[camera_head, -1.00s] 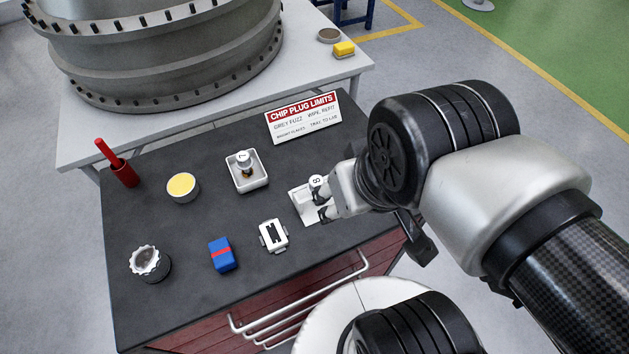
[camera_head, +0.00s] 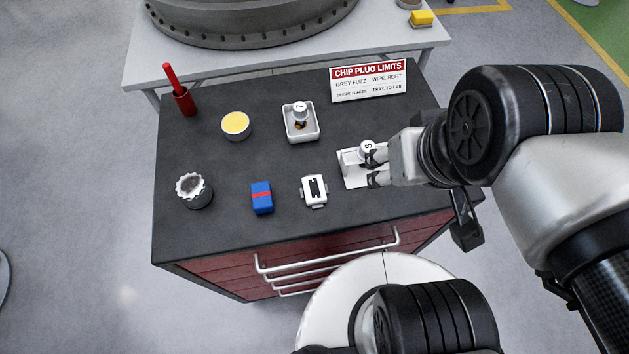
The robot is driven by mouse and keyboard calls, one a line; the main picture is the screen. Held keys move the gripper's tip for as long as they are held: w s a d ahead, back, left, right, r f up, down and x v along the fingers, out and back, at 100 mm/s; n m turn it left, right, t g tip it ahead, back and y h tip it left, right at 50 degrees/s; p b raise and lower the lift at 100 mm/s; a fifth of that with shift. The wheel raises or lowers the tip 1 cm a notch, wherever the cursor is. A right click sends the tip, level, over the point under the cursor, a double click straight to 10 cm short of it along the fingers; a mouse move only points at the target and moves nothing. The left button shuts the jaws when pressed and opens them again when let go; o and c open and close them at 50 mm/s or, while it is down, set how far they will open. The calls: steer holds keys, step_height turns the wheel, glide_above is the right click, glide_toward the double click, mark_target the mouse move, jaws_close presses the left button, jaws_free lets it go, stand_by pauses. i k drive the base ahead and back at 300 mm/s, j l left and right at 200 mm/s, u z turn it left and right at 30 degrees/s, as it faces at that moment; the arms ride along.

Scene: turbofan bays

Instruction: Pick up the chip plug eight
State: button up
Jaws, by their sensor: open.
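The chip plug eight (camera_head: 367,147) is a small white plug with a black 8 on its top. It stands at a white tray (camera_head: 349,174) on the right part of the dark bench top. My gripper (camera_head: 375,167) reaches in from the right, low over that tray, with its fingertips at the plug. The jaws are open. The near finger stands in front of the plug's lower part, so I cannot tell whether the fingers touch it. The plug's lower end is hidden.
Another white tray (camera_head: 317,134) holds a plug marked 7 (camera_head: 300,112). A sign (camera_head: 369,82) stands behind. A white block with black marking (camera_head: 314,190), blue box (camera_head: 261,199), yellow-topped tin (camera_head: 236,125), dark pot (camera_head: 194,191) and red holder (camera_head: 183,101) stand to the left.

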mark_target(368, 144)
steer(key=l+u, duration=0.25)
steer(key=u, duration=0.2)
steer(key=l+u, duration=0.3)
steer(key=u, duration=0.15)
steer(key=k+l+u, duration=0.1)
steer(key=u, duration=0.35)
steer(key=k+l, duration=0.05)
steer(key=l, duration=0.05)
